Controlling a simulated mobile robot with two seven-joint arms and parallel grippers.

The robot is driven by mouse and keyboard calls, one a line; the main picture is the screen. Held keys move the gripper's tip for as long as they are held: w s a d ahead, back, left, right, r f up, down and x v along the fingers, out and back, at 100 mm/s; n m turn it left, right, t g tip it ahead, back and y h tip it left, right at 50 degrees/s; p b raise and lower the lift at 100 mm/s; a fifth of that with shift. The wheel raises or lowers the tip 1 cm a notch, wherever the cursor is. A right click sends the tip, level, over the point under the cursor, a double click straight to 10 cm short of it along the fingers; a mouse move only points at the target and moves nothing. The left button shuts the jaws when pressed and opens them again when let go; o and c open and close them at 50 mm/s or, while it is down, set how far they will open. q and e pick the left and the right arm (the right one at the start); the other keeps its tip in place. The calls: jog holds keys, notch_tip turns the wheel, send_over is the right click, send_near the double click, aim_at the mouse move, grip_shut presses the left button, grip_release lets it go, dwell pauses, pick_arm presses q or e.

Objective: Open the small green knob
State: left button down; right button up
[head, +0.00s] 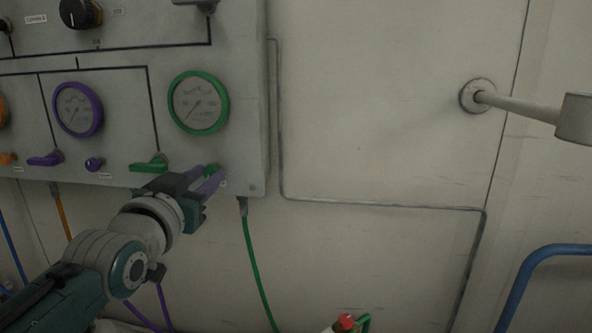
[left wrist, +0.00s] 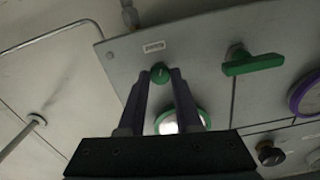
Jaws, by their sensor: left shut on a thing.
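The small green knob (head: 211,169) sits low on the grey panel near its right edge, below the green-rimmed gauge (head: 198,103). My left gripper (head: 208,178) is at the knob, its purple-grey fingers reaching to it. In the left wrist view the small green knob (left wrist: 160,73) lies between the fingertips of my left gripper (left wrist: 159,76), which is shut on it. A green lever handle (head: 149,164) is just left of the knob and also shows in the left wrist view (left wrist: 252,64). My right gripper is not in view.
A purple gauge (head: 78,110), a purple lever (head: 45,159) and a small purple knob (head: 94,164) are further left on the panel. A green hose (head: 256,260) hangs below its right corner. The wall right of the panel carries a thin pipe (head: 380,206).

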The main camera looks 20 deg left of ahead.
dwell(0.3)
pick_arm(q)
jog(key=shift+f, duration=0.1)
jog(key=c, duration=0.6)
grip_release()
jog(key=p+v, duration=0.1)
jog(key=v, duration=0.9)
